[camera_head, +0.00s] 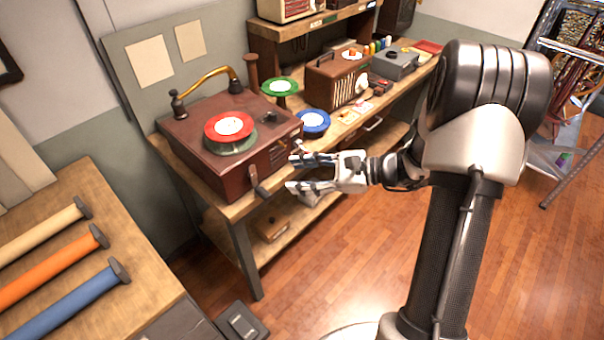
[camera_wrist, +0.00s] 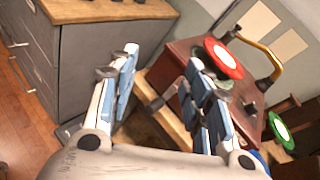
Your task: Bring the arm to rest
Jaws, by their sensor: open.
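My gripper (camera_head: 296,173) is at the front right side of the wooden record player in the head view, in front of the bench edge. Its two fingers (camera_wrist: 160,92) are apart in the wrist view, with nothing between them. The arm reaches left from its column.
A green record (camera_head: 280,87) and a blue record (camera_head: 314,121) stand right of the player. A radio (camera_head: 337,80) and a grey box (camera_head: 394,64) are further back. At left, a counter (camera_head: 110,215) holds tan, orange and blue rolls. Open wooden floor (camera_head: 330,265) lies below my gripper.

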